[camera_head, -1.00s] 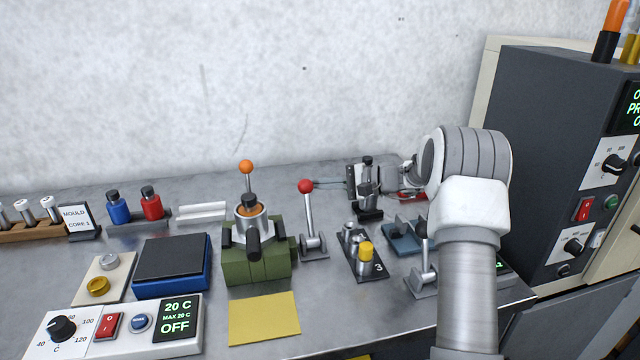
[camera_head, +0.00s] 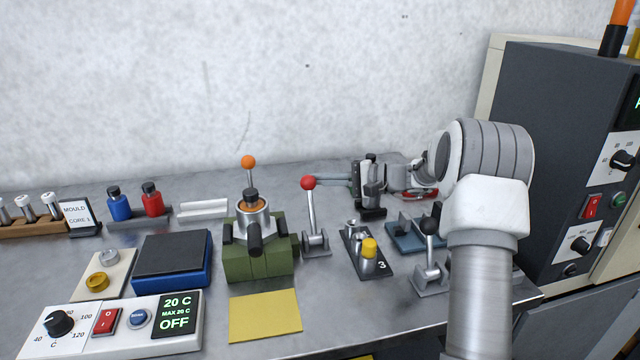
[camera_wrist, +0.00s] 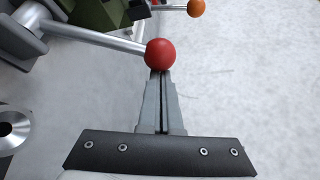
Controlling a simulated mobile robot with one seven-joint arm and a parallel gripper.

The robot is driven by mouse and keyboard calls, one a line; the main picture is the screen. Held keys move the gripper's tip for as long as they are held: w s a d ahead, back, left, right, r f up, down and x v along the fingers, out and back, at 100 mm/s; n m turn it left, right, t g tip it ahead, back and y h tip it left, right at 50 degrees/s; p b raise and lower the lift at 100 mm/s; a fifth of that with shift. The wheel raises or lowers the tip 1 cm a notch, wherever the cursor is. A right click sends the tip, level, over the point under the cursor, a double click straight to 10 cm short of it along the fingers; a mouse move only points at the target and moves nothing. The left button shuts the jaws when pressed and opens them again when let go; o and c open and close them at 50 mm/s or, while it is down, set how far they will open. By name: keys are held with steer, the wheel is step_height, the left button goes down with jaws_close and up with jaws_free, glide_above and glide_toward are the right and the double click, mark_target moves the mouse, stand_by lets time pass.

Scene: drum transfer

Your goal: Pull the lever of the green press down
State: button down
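The green press (camera_head: 258,262) stands on the bench with a grey-and-orange cylinder on top. A lever with an orange ball (camera_head: 248,162) stands upright behind it. Right beside the press is a lever with a red ball (camera_head: 308,183) on a grey base; its rod is nearly upright. My gripper (camera_head: 319,181) reaches in from the right, its fingertips at the red ball. In the wrist view the two fingers (camera_wrist: 161,76) are together, with the red ball (camera_wrist: 160,54) just beyond their tips. I cannot tell whether they touch it. The orange ball (camera_wrist: 196,8) is farther off.
A number 3 plate (camera_head: 376,268) with a yellow-capped post and a black-knobbed lever (camera_head: 429,228) stand to the right. A yellow sheet (camera_head: 265,316) lies in front of the press. A blue scale (camera_head: 172,262) is to the left. A dark cabinet (camera_head: 550,140) stands at the right.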

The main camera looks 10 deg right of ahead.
mark_target(314, 179)
steer(key=shift+s+b, duration=0.2)
steer(key=shift+b, duration=0.2)
steer(key=s+n+b, duration=0.1)
steer(key=b, duration=0.1)
steer(key=s+r+b, duration=0.1)
steer(key=b, duration=0.1)
steer(key=s+n+t+y+b, duration=0.1)
steer(key=shift+r+n+b, duration=0.25)
steer(key=shift+n+b, duration=0.05)
steer(key=shift+b, duration=0.1)
steer(key=shift+s+a+r+b, duration=0.1)
steer(key=shift+s+r+b, duration=0.45)
steer(key=shift+s, duration=0.4)
steer(key=f+p+v, duration=0.1)
steer(key=p+v, duration=0.2)
steer(key=v, duration=1.4)
steer(key=shift+d+r, duration=0.2)
steer(key=shift+d, duration=0.1)
